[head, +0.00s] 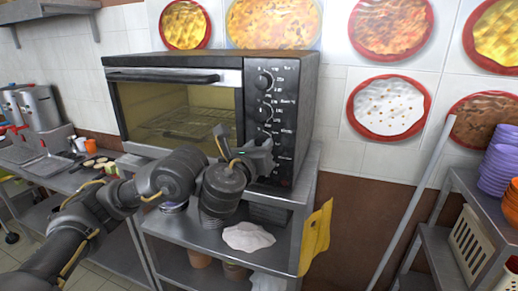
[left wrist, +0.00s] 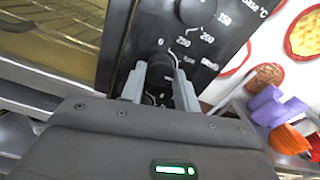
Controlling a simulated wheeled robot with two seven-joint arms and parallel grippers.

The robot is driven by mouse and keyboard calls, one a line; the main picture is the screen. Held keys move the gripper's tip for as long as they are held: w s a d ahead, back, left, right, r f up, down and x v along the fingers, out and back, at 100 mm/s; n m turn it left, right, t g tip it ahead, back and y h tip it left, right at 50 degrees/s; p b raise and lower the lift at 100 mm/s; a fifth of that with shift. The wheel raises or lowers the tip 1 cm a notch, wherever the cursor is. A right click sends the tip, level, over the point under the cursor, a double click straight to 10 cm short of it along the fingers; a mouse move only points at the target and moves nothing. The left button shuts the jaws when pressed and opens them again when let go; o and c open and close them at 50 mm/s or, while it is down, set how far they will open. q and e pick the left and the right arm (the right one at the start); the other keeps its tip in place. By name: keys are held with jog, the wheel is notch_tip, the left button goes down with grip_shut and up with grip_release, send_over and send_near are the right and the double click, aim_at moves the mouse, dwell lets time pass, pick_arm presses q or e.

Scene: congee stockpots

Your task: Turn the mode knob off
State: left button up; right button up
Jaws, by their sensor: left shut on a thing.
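The toaster oven (head: 180,63) stands on a steel counter, with a dark control panel (head: 285,75) at its right. An upper knob (head: 263,80) and a middle knob (head: 265,111) show on it. My left gripper (head: 262,150) is at the panel below the middle knob, shut on a knob that its fingers mostly hide. In the left wrist view my left gripper (left wrist: 163,80) has its two grey fingers either side of the dark knob (left wrist: 160,82). Another knob (left wrist: 196,11), with temperature numbers, shows above. The held knob's pointer cannot be read. My right gripper is out of view.
A white cloth (head: 248,237) lies on the steel counter (head: 180,238) under the oven. A yellow cloth (head: 316,238) hangs at its right edge. Purple bowls (head: 500,162) stand on a rack at the right.

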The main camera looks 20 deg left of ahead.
pick_arm(q)
jog(key=shift+d+n+b, duration=0.1)
jog(key=shift+n+b, duration=2.55)
jog(key=shift+n, duration=6.05)
jog(key=shift+r, duration=0.1)
jog(key=o, duration=1)
jog(key=shift+s, duration=0.1)
